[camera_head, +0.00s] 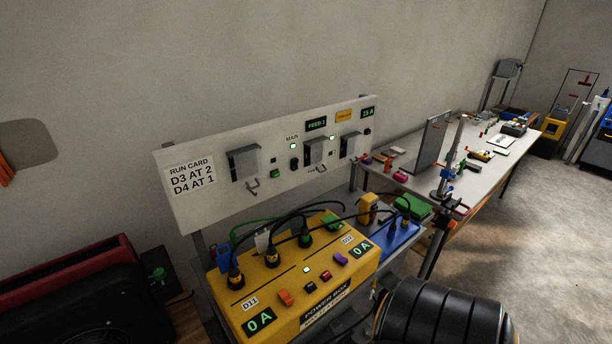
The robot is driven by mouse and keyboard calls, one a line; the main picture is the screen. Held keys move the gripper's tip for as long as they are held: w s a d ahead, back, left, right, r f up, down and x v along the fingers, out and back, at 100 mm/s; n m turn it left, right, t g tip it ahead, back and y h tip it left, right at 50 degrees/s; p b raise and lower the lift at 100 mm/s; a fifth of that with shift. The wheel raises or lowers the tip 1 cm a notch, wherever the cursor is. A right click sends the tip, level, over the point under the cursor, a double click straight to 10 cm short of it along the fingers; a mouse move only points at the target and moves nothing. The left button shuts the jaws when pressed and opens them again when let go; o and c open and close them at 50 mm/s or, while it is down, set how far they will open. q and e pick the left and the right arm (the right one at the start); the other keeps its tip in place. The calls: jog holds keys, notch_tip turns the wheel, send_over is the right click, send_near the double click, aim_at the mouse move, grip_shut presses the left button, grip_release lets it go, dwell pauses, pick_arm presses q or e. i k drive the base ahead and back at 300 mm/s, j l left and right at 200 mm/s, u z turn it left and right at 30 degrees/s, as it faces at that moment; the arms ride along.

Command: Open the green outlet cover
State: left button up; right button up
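A yellow power box (352,284) stands low in the middle, with black cords plugged into its top. A small green piece (332,222) at the back right of its top looks like a green outlet cover; it appears to lie shut, but cords pass near it and I cannot be sure. A second, larger green piece (412,206) lies by the blue box (398,240) to the right; I cannot tell whether it is a cover. Neither gripper shows in this view.
A white wall panel (215,200) with grey covers, switches and a run card stands behind the box. A red and black machine (70,290) is at left. A ribbed black object (450,315) fills the lower right.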

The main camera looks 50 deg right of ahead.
aim_at(330, 217)
jog(key=k+l, duration=0.25)
jog(key=l, duration=0.15)
jog(key=k+l, duration=0.2)
jog(key=l, duration=0.25)
jog(key=k+l, duration=0.25)
jog(key=l, duration=0.15)
jog(key=k+l, duration=0.25)
jog(key=l, duration=0.2)
